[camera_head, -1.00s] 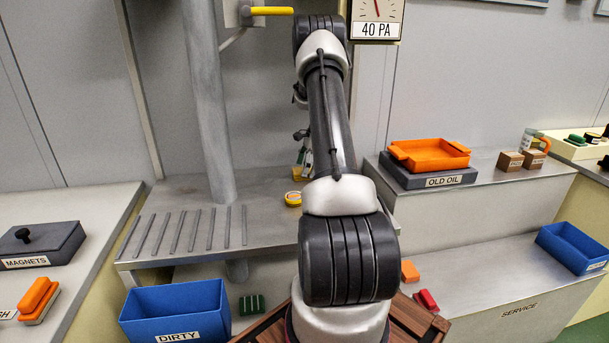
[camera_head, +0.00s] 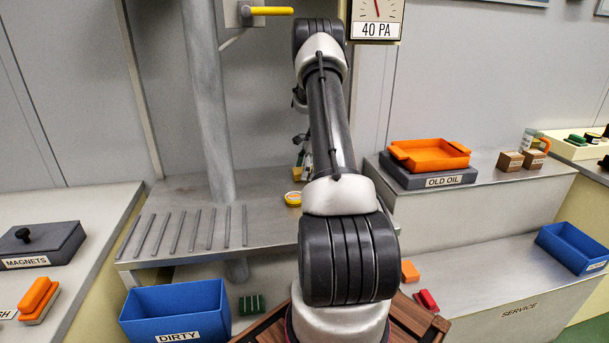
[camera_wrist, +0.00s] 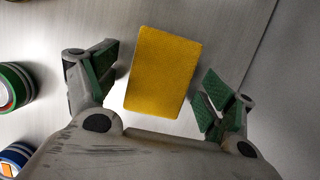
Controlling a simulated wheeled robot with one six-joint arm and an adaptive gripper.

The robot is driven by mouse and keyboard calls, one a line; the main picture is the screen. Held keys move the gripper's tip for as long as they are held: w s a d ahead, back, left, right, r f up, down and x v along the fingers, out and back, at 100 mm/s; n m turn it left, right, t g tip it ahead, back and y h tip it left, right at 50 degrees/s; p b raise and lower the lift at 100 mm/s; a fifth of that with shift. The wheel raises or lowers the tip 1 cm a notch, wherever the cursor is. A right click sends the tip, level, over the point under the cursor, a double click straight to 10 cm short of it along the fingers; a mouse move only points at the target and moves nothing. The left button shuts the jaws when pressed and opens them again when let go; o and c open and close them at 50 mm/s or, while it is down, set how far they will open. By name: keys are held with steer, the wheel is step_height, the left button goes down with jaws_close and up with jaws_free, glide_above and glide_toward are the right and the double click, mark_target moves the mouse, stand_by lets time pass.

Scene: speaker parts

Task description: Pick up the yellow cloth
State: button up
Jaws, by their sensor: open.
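The yellow cloth (camera_wrist: 163,72) is a flat rectangle on the grey metal surface in the wrist view. My gripper (camera_wrist: 160,84) is open, with one green-padded finger on each side of the cloth. How high the fingers are above the surface is hard to tell. In the head view my gripper (camera_head: 304,158) shows small behind my arm, over the back bench. A sliver of yellow (camera_head: 297,174) shows beside it, and my arm and gripper hide the rest.
A round yellow tin (camera_head: 293,198) sits on the slotted bench (camera_head: 265,215) near my arm. A green-striped round item (camera_wrist: 14,88) and a blue one (camera_wrist: 14,158) lie left in the wrist view. A thick grey pipe (camera_head: 208,100) stands left of my arm. The surface right of the cloth is clear.

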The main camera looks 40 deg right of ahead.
steer(key=c, duration=1.1)
step_height(320, 180, up, 10)
steer(key=shift+r, duration=0.25)
steer(key=o, duration=0.4)
steer(key=shift+c, duration=0.2)
steer(key=c, duration=0.5)
steer(key=shift+s, duration=0.1)
